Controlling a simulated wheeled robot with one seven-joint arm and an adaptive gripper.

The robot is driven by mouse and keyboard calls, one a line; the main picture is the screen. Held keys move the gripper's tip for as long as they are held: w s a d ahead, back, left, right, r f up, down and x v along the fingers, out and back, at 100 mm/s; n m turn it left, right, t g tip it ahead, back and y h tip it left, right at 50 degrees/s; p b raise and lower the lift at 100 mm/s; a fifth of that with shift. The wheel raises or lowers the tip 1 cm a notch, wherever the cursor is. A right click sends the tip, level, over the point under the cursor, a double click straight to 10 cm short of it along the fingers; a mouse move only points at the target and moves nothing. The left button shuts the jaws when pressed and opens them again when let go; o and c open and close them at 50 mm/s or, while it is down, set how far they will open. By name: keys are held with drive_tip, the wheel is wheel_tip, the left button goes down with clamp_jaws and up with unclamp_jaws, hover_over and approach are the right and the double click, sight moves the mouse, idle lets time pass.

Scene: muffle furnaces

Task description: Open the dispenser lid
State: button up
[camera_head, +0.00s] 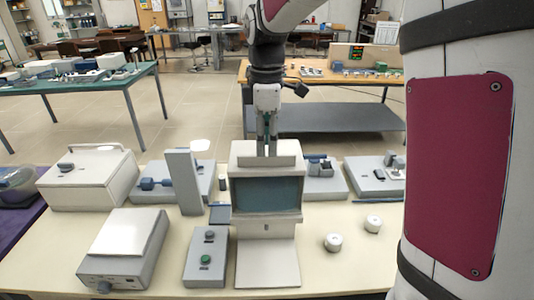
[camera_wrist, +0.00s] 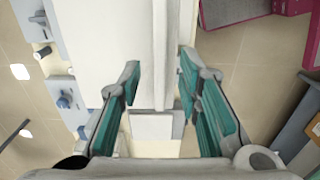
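The dispenser (camera_head: 266,205) is a white upright box with a dark teal front window, standing at the middle of the near table. Its lid (camera_head: 245,161) lies flat and closed on top, with a raised ridge across it. My gripper (camera_head: 267,150) points down right at the lid. In the wrist view my gripper (camera_wrist: 160,65) is open, with one teal-padded finger on each side of the lid's white ridge (camera_wrist: 160,40). Gaps show between the ridge and both fingers. Whether the fingertips touch the lid top is hard to tell.
A grey panel (camera_head: 183,182) stands upright left of the dispenser. A grey box with a green button (camera_head: 206,258) and a white-topped instrument (camera_head: 124,250) sit at front left. Two small white round pieces (camera_head: 333,242) lie at right. A large white box (camera_head: 90,180) stands at far left.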

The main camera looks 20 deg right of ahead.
sight(267, 154)
drive_tip(key=shift+f, duration=2.2)
clamp_jaws()
